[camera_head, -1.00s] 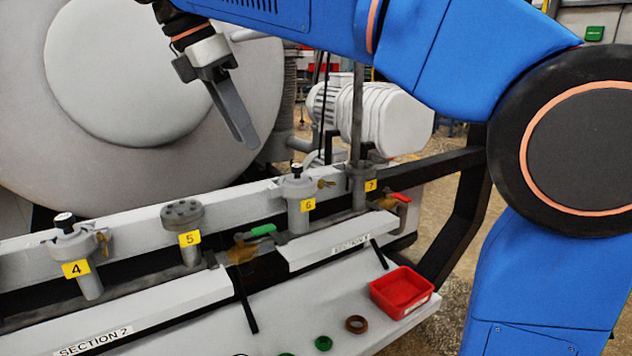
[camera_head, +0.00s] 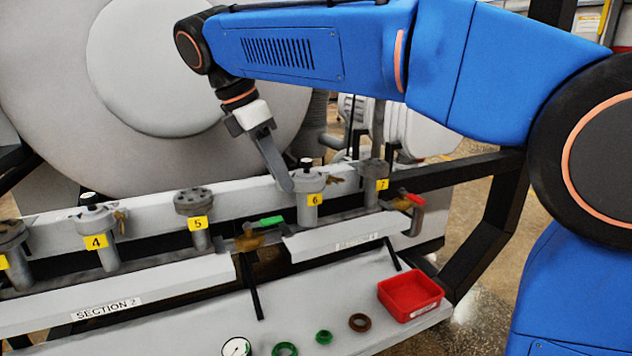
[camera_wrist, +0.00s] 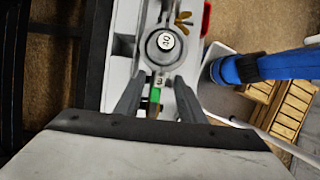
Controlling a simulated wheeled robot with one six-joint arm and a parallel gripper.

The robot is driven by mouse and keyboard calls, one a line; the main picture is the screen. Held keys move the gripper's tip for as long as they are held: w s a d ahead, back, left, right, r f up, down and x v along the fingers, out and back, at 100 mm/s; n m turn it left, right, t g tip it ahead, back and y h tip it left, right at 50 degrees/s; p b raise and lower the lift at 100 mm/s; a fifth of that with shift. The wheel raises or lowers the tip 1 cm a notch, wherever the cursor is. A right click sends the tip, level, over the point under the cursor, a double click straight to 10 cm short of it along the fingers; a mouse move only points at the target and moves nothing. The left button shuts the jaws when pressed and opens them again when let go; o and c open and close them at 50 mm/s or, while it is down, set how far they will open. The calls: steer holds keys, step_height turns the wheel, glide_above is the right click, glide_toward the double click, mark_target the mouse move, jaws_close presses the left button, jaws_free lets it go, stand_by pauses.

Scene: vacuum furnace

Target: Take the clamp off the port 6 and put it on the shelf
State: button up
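Port 6 (camera_head: 309,212) is a grey upright stub with a yellow label 6, a grey clamp (camera_head: 307,183) around its top and a black-and-white knob above. The clamp's brass wing nut (camera_head: 335,180) points right. My gripper (camera_head: 287,188) is angled down at the left side of port 6. In the wrist view my gripper (camera_wrist: 158,79) has its two fingers apart with nothing held. The clamp (camera_wrist: 163,46) lies just beyond the fingertips, with its wing nut (camera_wrist: 183,20) on the far side. Contact cannot be told. The white shelf (camera_head: 185,335) is below in front.
Port 5 (camera_head: 198,238) stands left and port 7 (camera_head: 370,192) right of port 6. Green-handled (camera_head: 271,221) and red-handled (camera_head: 413,199) valves stand nearby. The shelf bears a red bin (camera_head: 411,296), a brown ring (camera_head: 359,322), green rings (camera_head: 285,349) and a gauge (camera_head: 236,346).

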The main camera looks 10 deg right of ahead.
steer(key=shift+f, duration=0.15)
jaws_close()
steer(key=shift+d, duration=0.1)
step_height(320, 180, up, 10)
stand_by(0.6)
